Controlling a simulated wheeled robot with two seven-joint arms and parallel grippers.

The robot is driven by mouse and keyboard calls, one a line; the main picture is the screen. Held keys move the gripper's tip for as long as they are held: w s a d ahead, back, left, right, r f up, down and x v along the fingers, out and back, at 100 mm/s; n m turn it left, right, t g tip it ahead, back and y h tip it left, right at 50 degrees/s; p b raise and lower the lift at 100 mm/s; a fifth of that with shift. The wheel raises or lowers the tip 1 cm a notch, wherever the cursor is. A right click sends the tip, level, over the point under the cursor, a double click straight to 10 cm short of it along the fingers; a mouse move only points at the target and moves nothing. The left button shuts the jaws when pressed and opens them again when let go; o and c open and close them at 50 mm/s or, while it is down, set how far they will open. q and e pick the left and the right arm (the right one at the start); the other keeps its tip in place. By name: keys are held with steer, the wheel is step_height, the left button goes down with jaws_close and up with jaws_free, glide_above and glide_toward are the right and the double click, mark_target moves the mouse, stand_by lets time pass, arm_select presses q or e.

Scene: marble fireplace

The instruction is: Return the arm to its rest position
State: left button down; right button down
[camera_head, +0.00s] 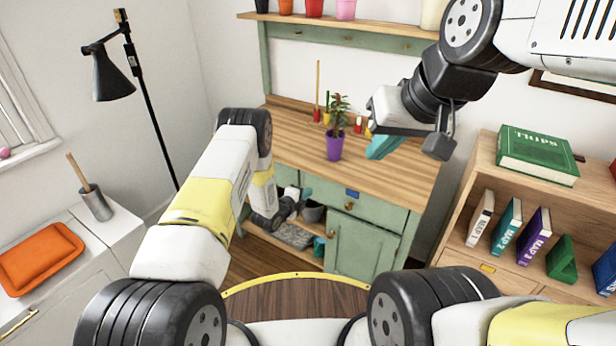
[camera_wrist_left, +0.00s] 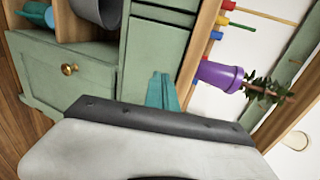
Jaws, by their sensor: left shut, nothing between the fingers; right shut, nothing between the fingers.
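My left arm comes in from the left, bends at the elbow and hangs down in front of the green workbench. Its gripper (camera_head: 304,194) is by the bench's open lower shelf, shut and empty. In the left wrist view its teal fingertips (camera_wrist_left: 162,90) are together in front of the green cabinet, with nothing between them. My right arm comes in from the upper right. Its gripper (camera_head: 385,147) is above the right part of the wooden benchtop, shut, with teal fingertips showing and no object in them.
A purple pot with a plant (camera_head: 335,144) stands on the benchtop (camera_head: 385,180), left of my right gripper. A grey pot (camera_head: 312,211) sits on the lower shelf near my left gripper. A bookshelf (camera_head: 487,160) stands right; a black lamp (camera_head: 112,75) and orange tray (camera_head: 40,258) are left.

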arm_select(q)
steer(key=v, duration=0.7)
steer(key=w+a+r+n+y, duration=0.2)
steer(key=w+a+r+n, duration=0.1)
steer(key=r, duration=0.6)
steer(key=w+a+r+n+y, duration=0.2)
steer(key=a+r+n, duration=0.2)
steer(key=r, duration=0.5)
steer(key=s+a+r+n+g+y, duration=0.1)
steer(key=s+a+r+n, duration=0.2)
steer(key=r, duration=0.4)
steer(key=s+a+r+n+y, duration=0.1)
steer(key=s+a+r+n, duration=0.15)
steer(key=r, duration=0.45)
steer(key=s+a+r+n+g, duration=0.25)
steer(key=s+r+n, duration=0.5)
steer(key=s, duration=0.75)
steer(key=s+r+n+g, duration=0.1)
steer(key=s+r+n, duration=0.1)
steer(key=s, duration=0.8)
steer(key=s+r+n+g, duration=0.1)
steer(key=s+r+n, duration=0.1)
steer(key=s, duration=0.8)
steer(key=shift+s, duration=0.25)
